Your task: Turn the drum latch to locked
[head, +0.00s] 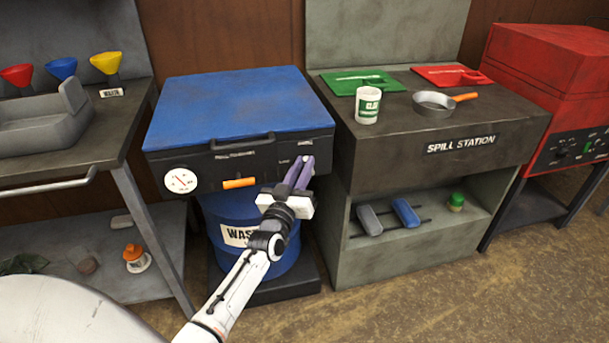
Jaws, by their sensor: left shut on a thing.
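The blue drum (268,255) labelled WASTE stands under a dark box front with a blue lid (237,103). My left gripper (300,172) reaches up to the right end of the dark front panel (262,160). Its purple fingers are shut on the drum latch there, beside a small label that seems to read LOCK. The fingers hide the latch almost fully, so its angle cannot be told. An orange handle (239,183) sits level on the panel further left, apart from the gripper. My right gripper is not in view.
A round white gauge (180,181) is at the panel's left, and a dark lid handle (242,142) runs above. A workbench (112,125) stands left.

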